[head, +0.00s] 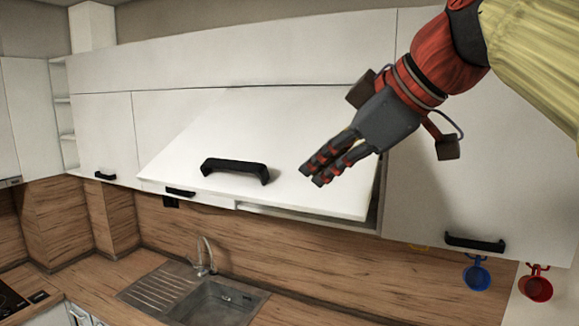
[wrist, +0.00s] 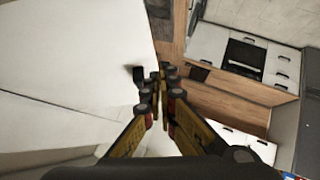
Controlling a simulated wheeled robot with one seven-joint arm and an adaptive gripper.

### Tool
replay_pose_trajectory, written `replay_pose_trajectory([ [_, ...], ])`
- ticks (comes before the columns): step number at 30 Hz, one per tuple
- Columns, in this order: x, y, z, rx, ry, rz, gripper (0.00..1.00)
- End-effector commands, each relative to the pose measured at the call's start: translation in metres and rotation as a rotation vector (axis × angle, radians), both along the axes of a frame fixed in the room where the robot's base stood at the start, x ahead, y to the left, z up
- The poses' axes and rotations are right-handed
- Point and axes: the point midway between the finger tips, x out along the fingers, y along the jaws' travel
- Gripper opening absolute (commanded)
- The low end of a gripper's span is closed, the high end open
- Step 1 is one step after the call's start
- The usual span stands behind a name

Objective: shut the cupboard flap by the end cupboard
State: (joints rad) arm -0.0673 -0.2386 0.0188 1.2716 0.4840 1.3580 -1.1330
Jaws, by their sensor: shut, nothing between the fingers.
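The white cupboard flap (head: 215,135) is hinged along its top and stands partly open, its lower edge tilted out from the cabinet. It has a black bar handle (head: 235,170) near its lower edge. The end cupboard (head: 480,165) at the right has a closed white door with a black handle (head: 475,243). My gripper (head: 314,178) is shut and empty, in front of the right part of the flap; I cannot tell whether it touches. In the wrist view my shut fingertips (wrist: 167,72) are beside the white flap (wrist: 80,35).
A sink (head: 215,300) with a tap (head: 204,255) is set in the wooden worktop below. A blue mug (head: 477,276) and a red mug (head: 537,287) hang under the end cupboard. A closed cupboard (head: 104,135) stands left of the flap.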

Motion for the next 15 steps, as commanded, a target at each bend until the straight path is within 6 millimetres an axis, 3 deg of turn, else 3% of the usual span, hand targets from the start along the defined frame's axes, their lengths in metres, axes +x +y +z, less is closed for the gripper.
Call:
replay_pose_trajectory([
  [1, 0.001, 0.003, 0.02, -0.005, -0.019, 0.025, 0.0],
  [6, 0.002, 0.01, 0.04, -0.021, -0.056, 0.077, 0.0],
  [15, 0.023, 0.031, 0.016, -0.022, -0.053, 0.082, 0.0],
])
